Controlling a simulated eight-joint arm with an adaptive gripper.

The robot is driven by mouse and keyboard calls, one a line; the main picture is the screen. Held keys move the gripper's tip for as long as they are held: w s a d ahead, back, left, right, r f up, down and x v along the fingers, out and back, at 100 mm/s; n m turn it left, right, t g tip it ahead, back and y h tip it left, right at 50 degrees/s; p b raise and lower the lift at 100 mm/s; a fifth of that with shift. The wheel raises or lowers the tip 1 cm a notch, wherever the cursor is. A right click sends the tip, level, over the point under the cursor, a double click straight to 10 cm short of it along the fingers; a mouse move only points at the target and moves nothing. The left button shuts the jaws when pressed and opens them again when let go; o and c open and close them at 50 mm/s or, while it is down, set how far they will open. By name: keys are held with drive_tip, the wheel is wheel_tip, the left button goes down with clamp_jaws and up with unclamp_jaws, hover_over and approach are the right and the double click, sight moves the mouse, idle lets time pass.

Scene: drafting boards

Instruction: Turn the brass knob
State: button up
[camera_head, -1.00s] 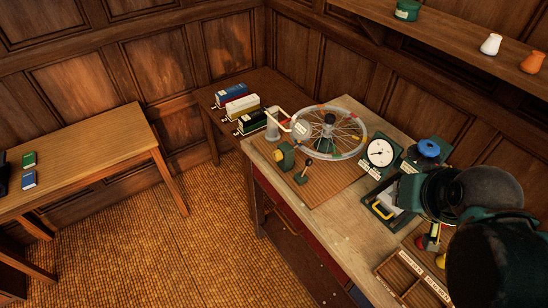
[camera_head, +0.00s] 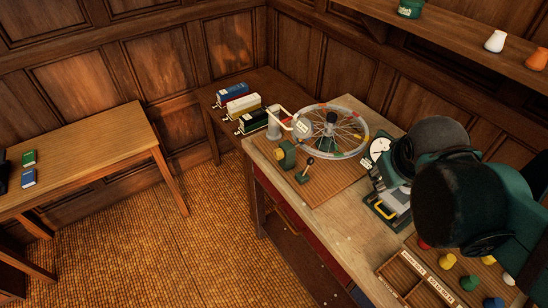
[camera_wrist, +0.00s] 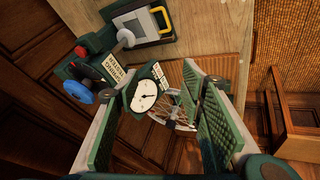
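A small yellow, brass-looking knob (camera_head: 280,155) sits on the side of a green block at the near left of the ribbed board on the bench. It is the likeliest brass knob, but it is too small to be sure. In the wrist view I cannot make it out. My gripper (camera_wrist: 155,105) is open and empty, its green ribbed pads spread apart. Between and beyond the pads are a white dial gauge (camera_wrist: 143,95) and the spoked wheel (camera_wrist: 178,115). In the head view my arm hides the gripper's fingertips and part of the dial gauge (camera_head: 379,147).
A unit with a yellow handle (camera_head: 383,209) lies below my arm. Several coloured knobs and a wooden tray (camera_head: 403,274) are at the near right. A blue knob (camera_wrist: 77,91) is left of my gripper.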

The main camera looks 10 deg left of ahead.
drive_tip(key=w+a+f+n+h+b, duration=0.2)
drive_tip(key=w+a+n+h, duration=0.1)
drive_tip(key=w+a+n, duration=0.6)
drive_tip(key=w+a+f+n+t+h+b, duration=0.1)
drive_tip(key=w+a+n, duration=0.1)
drive_tip(key=a, duration=0.4)
drive_tip(key=w+a+f+n+t+h+b, duration=0.1)
drive_tip(key=w+a+f+n, duration=0.1)
drive_tip(key=a, duration=0.5)
drive_tip(key=w+a+f+n+t+h+b, duration=0.1)
drive_tip(key=w+a+f+n, duration=0.1)
drive_tip(key=a, duration=0.5)
drive_tip(key=shift+w+a+n+t+h, duration=0.1)
drive_tip(key=shift+w+n+t+h, duration=0.35)
drive_tip(key=shift+w, duration=0.5)
drive_tip(key=s+a+f+n+t, duration=0.1)
drive_tip(key=a+f+n+t, duration=0.1)
drive_tip(key=a, duration=0.6)
drive_tip(key=n+h+b, duration=0.1)
drive_tip(key=h+b, duration=0.3)
drive_tip(key=h, duration=0.1)
approach(275, 155)
drive_tip(key=shift+w+d+t+y, duration=0.25)
drive_tip(key=shift+d+t, duration=0.2)
drive_tip(key=shift+d, duration=0.4)
drive_tip(key=shift+w+d, duration=0.1)
drive_tip(key=shift+b+x, duration=0.5)
drive_tip(key=shift+x, duration=3.3)
